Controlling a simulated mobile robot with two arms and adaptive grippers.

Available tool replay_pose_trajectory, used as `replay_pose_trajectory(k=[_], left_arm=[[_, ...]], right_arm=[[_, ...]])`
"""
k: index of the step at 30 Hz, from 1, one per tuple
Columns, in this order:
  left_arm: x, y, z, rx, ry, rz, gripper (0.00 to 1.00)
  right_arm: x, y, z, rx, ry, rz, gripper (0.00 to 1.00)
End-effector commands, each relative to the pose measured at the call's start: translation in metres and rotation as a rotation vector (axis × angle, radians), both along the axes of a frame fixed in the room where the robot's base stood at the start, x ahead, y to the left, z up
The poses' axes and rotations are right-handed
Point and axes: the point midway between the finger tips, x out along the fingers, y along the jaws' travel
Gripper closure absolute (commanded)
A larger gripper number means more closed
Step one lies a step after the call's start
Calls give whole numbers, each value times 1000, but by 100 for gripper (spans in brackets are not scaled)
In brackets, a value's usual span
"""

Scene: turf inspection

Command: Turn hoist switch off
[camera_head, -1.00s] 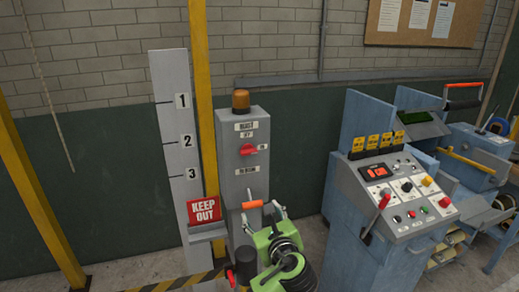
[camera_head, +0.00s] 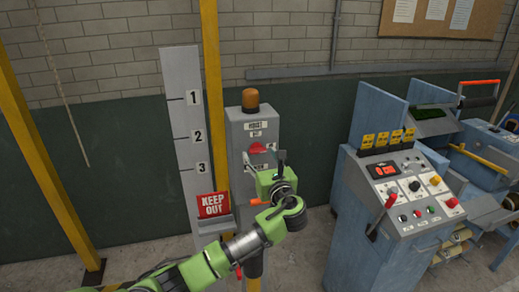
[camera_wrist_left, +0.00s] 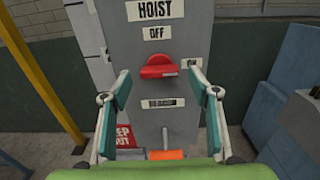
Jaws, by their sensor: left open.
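The hoist switch (camera_head: 257,148) is a red rotary handle on the front of a tall grey control box (camera_head: 237,135). In the left wrist view the hoist switch (camera_wrist_left: 158,68) sits below the HOIST and OFF labels, with an ON label (camera_wrist_left: 195,63) at its right. Its handle lies about level, not up toward OFF. My left gripper (camera_head: 264,162) is in front of the box, just below the switch. In the left wrist view its open fingers (camera_wrist_left: 158,85) stand on either side of the switch, apart from it and empty. My right gripper is not in view.
An orange-handled lever (camera_wrist_left: 166,154) is below the switch. An amber lamp (camera_head: 250,100) tops the box. A red KEEP OUT sign (camera_head: 213,205) and yellow post (camera_head: 211,80) stand left. A blue control console (camera_head: 350,190) with a red lever stands right, across a floor gap.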

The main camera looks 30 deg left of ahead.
Motion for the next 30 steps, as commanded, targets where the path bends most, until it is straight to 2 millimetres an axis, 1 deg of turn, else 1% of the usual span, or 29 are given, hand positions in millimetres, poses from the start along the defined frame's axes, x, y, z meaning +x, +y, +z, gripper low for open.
replay_pose_trajectory(k=[1, 6, 16, 17, 18, 21, 30], left_arm=[[4, 5, 2, 1, 2, 2, 44], [12, 14, 0, 0, 1, 0, 44], [14, 16, -1, -1, 1, -1, 44], [14, 16, -1, -1, 1, -1, 50], [14, 16, -1, -1, 1, -1, 60], [14, 16, -1, -1, 1, -1, 83], [14, 16, -1, -12, -13, -1, 83]], right_arm=[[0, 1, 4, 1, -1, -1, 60], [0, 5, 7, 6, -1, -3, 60], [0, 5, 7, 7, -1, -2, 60], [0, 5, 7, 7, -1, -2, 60], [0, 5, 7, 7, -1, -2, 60], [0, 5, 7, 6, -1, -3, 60], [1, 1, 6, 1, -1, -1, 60]])
